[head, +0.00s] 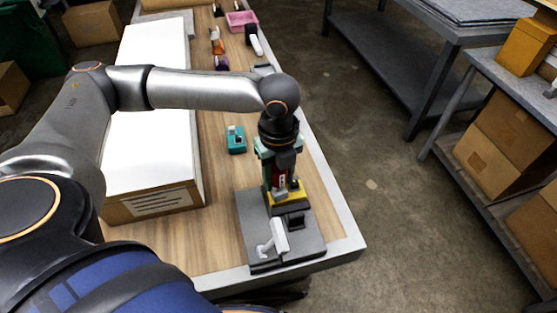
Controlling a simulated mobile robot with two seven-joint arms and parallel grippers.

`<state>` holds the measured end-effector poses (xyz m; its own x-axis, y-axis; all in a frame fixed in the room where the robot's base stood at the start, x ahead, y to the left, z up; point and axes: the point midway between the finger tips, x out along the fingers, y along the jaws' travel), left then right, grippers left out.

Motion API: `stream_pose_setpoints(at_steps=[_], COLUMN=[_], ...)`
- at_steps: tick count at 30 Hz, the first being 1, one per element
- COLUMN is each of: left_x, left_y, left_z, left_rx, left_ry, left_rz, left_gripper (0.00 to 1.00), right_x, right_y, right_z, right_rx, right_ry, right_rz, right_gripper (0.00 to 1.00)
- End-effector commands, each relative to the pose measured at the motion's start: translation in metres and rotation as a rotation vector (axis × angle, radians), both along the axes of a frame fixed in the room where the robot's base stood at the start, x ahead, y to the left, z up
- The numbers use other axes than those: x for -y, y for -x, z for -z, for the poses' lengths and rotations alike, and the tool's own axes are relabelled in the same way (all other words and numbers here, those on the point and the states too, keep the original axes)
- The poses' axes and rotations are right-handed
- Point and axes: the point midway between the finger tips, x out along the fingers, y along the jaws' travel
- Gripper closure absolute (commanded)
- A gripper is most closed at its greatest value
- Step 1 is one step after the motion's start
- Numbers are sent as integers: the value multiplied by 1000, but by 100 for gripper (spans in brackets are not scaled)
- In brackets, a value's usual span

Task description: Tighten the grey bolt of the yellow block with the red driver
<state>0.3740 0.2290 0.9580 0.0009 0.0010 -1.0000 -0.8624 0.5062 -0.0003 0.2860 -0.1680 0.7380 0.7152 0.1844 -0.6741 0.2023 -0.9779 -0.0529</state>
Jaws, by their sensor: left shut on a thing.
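My left gripper (279,172) comes down from above, shut on the red driver (280,177), which stands roughly upright between the fingers. Directly below is the yellow block (289,196), held in a dark vise (296,219) on a dark grey base plate (257,213). A small grey part shows on the block's near left side, but I cannot tell if it is the bolt. The driver's tip is hidden by the gripper, so I cannot tell if it touches the bolt. My right gripper is not in view.
A long white-topped box (150,110) fills the bench's left side. A pink bin (242,20) and several small tools are at the far end.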

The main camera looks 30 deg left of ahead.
Motion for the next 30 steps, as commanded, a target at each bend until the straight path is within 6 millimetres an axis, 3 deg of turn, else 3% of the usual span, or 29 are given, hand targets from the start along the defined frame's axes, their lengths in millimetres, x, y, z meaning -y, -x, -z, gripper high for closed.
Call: stream_pose_setpoints(at_steps=[16,30], left_x=[0,0], left_y=[1,0], left_z=[-1,0], left_rx=[-3,-2], left_ry=[1,0], left_rz=[135,162], left_gripper=[100,100], right_x=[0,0], right_y=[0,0], right_z=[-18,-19], right_rx=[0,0], right_ry=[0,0], right_rz=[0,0], right_gripper=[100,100])
